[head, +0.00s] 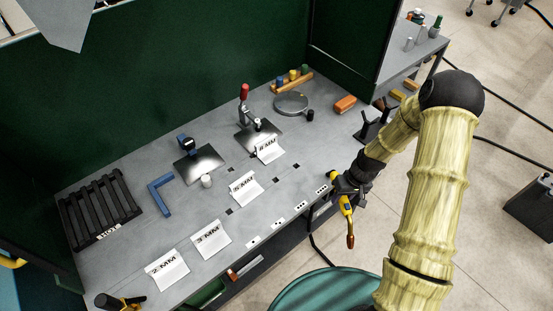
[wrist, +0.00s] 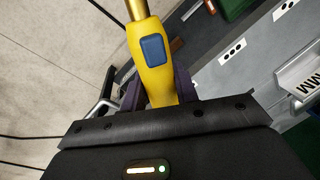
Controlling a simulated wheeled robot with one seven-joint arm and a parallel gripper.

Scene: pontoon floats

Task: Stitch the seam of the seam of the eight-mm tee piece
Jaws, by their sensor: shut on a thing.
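My gripper (head: 346,188) is shut on a yellow hand tool (head: 345,204) with a copper-coloured tip pointing down, past the bench's front edge. In the wrist view the tool's yellow body (wrist: 157,62) with its blue button sits between the fingers (wrist: 158,92). A white card reading 8 MM (head: 270,151) stands on the bench, partly over a shiny metal plate (head: 251,141). A toggle clamp with a red handle (head: 244,92) stands at this plate. I cannot make out the tee piece's seam. The tool is apart from the plate, to its right and nearer the front.
Other cards read 2 MM (head: 167,270) and 3 MM (head: 211,240); another (head: 246,188) is hard to read. A second plate (head: 202,167), a blue square (head: 156,198) and a black rack marked HOT (head: 99,209) are at left. Green screens (head: 150,85) stand behind; a teal drum top (head: 325,292) is in front.

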